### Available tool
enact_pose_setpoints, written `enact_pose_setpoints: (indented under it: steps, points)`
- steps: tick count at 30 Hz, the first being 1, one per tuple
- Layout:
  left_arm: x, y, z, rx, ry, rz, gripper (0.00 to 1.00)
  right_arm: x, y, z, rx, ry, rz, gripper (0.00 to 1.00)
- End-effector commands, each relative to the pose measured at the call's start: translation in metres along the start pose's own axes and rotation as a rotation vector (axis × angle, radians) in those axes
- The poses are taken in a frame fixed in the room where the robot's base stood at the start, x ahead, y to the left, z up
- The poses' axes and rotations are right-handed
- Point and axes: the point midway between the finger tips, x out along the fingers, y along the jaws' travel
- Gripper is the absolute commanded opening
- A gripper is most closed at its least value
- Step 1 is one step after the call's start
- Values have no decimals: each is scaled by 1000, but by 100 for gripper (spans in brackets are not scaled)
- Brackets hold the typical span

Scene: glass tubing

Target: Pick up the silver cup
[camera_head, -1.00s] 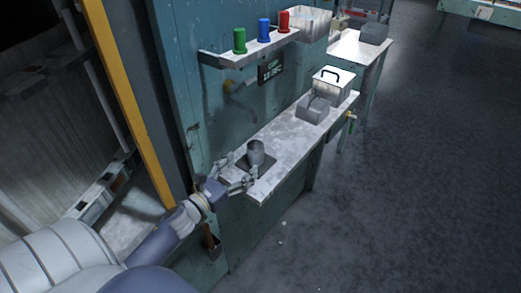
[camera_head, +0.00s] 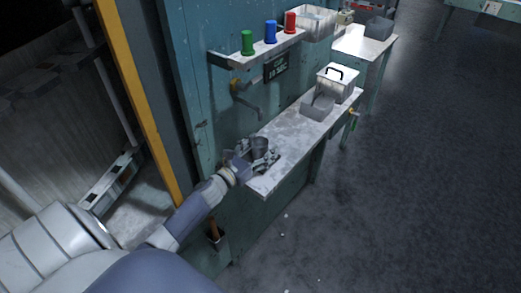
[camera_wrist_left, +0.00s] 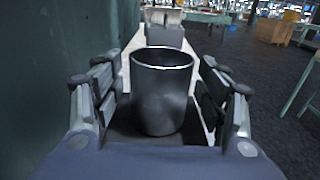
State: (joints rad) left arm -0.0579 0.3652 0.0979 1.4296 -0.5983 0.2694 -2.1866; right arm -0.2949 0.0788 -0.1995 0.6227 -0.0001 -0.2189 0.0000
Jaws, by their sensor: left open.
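The silver cup (camera_head: 260,146) stands upright on the near end of the narrow shelf. In the left wrist view the cup (camera_wrist_left: 161,95) is large and central, its open rim facing up, on a dark mat (camera_wrist_left: 120,128). My left gripper (camera_head: 263,156) is open around the cup. In the left wrist view its fingers (camera_wrist_left: 161,92) stand on both sides of the cup, with a gap visible on each side. The lower part of the cup is partly hidden by the gripper in the head view. My right gripper is not in view.
The shelf (camera_head: 287,142) runs along a teal wall. A grey box (camera_head: 318,108) and a white box with a black handle (camera_head: 337,84) stand farther along it. Green, blue and red containers (camera_head: 270,32) stand on an upper shelf. A tap (camera_head: 247,100) juts from the wall. Open floor lies right.

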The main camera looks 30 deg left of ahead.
Motion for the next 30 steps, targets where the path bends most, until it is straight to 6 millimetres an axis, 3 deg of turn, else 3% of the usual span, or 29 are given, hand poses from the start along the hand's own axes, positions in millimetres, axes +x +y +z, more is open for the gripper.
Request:
enact_pose_setpoints:
  steps: [2,8,23,30]
  points:
    - [0,0,0,0,0,0,65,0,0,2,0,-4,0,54]
    - [0,0,0,0,0,0,20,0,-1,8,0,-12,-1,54]
    - [0,1,6,3,0,0,18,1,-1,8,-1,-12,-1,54]
    - [0,1,34,9,-3,-3,18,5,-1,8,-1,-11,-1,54]
